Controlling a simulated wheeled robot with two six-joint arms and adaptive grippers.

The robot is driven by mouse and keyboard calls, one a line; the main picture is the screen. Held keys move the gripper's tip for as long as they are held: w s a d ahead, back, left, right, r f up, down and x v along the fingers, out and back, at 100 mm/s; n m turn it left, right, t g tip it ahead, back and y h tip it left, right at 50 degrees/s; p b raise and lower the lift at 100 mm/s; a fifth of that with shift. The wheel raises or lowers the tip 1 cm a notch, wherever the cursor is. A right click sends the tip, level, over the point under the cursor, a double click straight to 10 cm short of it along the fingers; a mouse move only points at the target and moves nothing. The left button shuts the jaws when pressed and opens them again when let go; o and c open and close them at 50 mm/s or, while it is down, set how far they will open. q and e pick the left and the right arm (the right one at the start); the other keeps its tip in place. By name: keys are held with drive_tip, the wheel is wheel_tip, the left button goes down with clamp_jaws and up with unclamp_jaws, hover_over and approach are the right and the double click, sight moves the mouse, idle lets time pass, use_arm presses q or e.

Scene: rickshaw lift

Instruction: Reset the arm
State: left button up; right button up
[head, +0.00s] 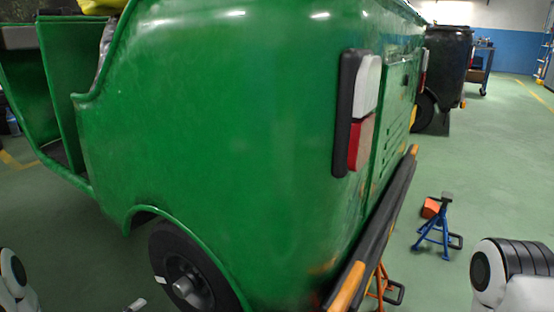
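My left arm (14,283) shows as a white and black joint in the bottom left corner. A small dark and light tip (135,305) at the bottom edge may be part of my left gripper; too little shows to tell its state. My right arm (510,275) shows as a white and black ribbed joint in the bottom right corner. My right gripper is outside the view. The green rickshaw (225,130) fills the middle, with its rear wheel (185,270) at the lower left.
An orange stand (380,285) is at the rickshaw's rear bumper (385,220). A blue jack stand (438,230) and an orange block (431,207) are on the floor to the right. A dark vehicle (448,65) and a cart (480,65) are farther back. The right floor is mostly clear.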

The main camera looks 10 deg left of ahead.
use_arm(q)
drive_tip(key=d+r+m+g+h+p, duration=0.1)
drive_tip(key=d+r+g+p, duration=0.2)
drive_tip(key=d, duration=0.7)
drive_tip(key=d+r+m+g+p, duration=0.2)
drive_tip(key=d+r+p, duration=0.15)
drive_tip(key=d, duration=0.65)
drive_tip(key=s+d+f+m+g+y+p, duration=0.1)
drive_tip(key=s+d+f+m+g+y, duration=0.1)
drive_tip(key=s, duration=0.3)
drive_tip(key=s+d+f+m+g+y+p, duration=0.1)
drive_tip(key=s+d+f+m+g, duration=0.15)
drive_tip(key=s, duration=0.35)
drive_tip(key=s+a+m+g+y, duration=0.1)
drive_tip(key=s+a+m+g, duration=0.15)
drive_tip(key=s, duration=0.25)
drive_tip(key=s+a+f+m+g+y, duration=0.1)
drive_tip(key=s+a+m+g+y, duration=0.1)
drive_tip(key=s+m, duration=0.25)
drive_tip(key=s+a+m+g+y, duration=0.1)
drive_tip(key=s+a+m+g, duration=0.1)
drive_tip(key=s, duration=0.4)
wheel_tip(320, 180, up, 38)
drive_tip(key=p, duration=3.8)
drive_tip(key=shift+w+d, duration=0.25)
drive_tip(key=shift+w, duration=0.1)
